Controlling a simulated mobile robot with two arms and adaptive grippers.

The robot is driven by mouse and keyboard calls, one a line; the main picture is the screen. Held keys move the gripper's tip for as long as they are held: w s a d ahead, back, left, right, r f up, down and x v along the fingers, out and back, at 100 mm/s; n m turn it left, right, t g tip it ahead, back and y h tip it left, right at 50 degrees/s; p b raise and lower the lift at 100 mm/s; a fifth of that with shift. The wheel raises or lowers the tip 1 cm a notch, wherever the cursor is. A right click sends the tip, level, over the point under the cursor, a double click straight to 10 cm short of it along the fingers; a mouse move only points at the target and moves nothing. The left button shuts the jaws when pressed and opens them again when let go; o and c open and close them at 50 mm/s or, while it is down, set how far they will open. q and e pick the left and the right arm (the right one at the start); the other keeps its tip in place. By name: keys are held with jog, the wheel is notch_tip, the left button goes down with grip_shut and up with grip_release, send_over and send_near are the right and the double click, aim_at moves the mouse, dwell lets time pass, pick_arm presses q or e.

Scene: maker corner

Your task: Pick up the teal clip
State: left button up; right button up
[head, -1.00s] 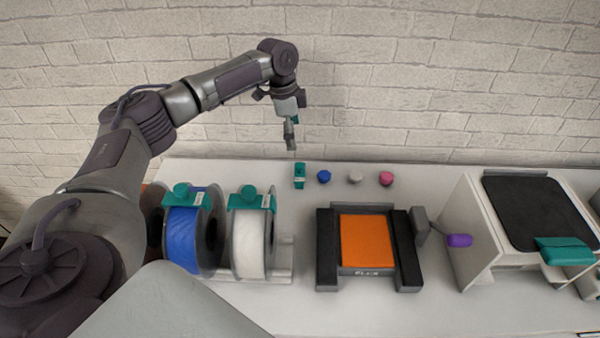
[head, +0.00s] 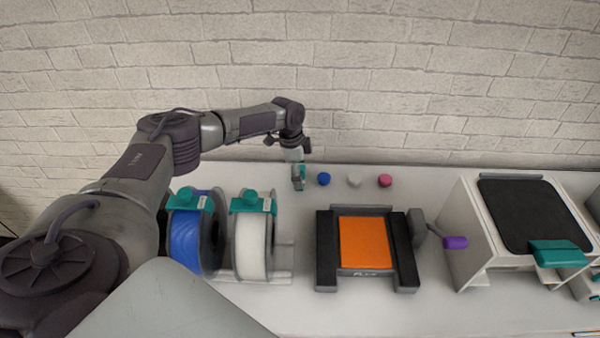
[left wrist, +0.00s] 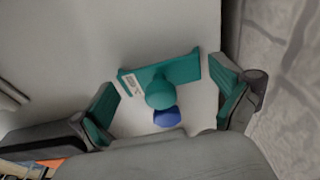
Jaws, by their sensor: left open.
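The teal clip (left wrist: 181,74) stands on the white table in the left wrist view, with a round knob and a small white label. It lies between the two spread fingers of my left gripper (left wrist: 168,108), slightly beyond the fingertips, and I see no contact. In the head view my left gripper (head: 298,183) is low over the table's back edge and mostly hides this clip. Two more teal clips sit on the blue spool (head: 188,203) and the white spool (head: 250,204). My right gripper is not in view.
A blue knob (head: 324,179), a white knob (head: 354,181) and a pink knob (head: 385,181) stand in a row to the right. An orange plate (head: 368,243) in a black frame is nearer. A white box (head: 470,215) stands at right. The brick wall is close behind.

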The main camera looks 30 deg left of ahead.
pick_arm(q)
jog(key=c, duration=0.5)
jog(key=shift+c, duration=0.2)
